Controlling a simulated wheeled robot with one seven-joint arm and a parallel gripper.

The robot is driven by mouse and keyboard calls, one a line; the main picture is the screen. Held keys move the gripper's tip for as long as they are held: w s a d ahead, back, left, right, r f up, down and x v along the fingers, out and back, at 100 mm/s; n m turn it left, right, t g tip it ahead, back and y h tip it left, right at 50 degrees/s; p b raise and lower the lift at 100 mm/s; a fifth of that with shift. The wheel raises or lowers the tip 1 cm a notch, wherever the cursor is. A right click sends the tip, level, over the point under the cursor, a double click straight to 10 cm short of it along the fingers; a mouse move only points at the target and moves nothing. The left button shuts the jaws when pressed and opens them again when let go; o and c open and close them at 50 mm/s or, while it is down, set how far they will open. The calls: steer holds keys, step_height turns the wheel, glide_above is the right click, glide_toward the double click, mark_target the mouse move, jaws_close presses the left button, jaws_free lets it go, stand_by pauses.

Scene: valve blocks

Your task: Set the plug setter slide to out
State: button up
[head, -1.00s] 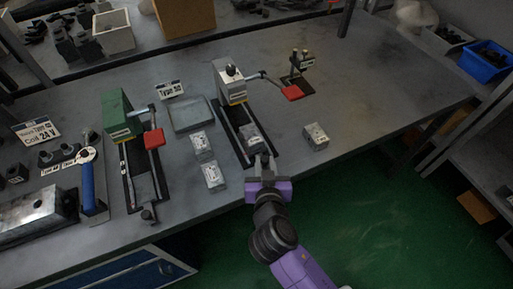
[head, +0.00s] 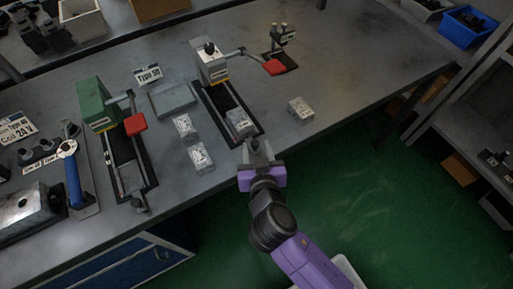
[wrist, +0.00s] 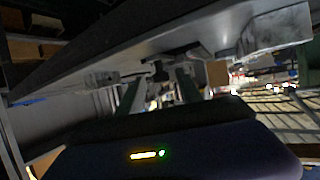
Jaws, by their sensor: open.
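Two presses with red-ended levers stand on the grey bench in the head view: a white one (head: 212,66) in the middle and a green one (head: 95,105) to the left. I cannot read which is the plug setter. The white press has a dark rail track (head: 218,97) running toward the bench's front edge, with a grey metal block (head: 239,123) near its front end. My gripper (head: 257,148) is open at that front end, close to the block. Contact cannot be told. The wrist view shows my two fingers (wrist: 158,92) apart, with the bench edge (wrist: 110,62) beyond.
Two loose metal blocks (head: 202,158) lie left of the middle track, and another (head: 300,109) lies to its right. A small fixture (head: 281,48) stands behind. A blue-handled tool (head: 73,175) lies at left. The bench's right side is clear.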

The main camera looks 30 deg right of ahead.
steer(key=b+v, duration=0.1)
steer(key=v, duration=0.6)
steer(key=shift+s, duration=0.3)
steer(key=shift+a+r, duration=0.1)
steer(key=shift+a, duration=0.05)
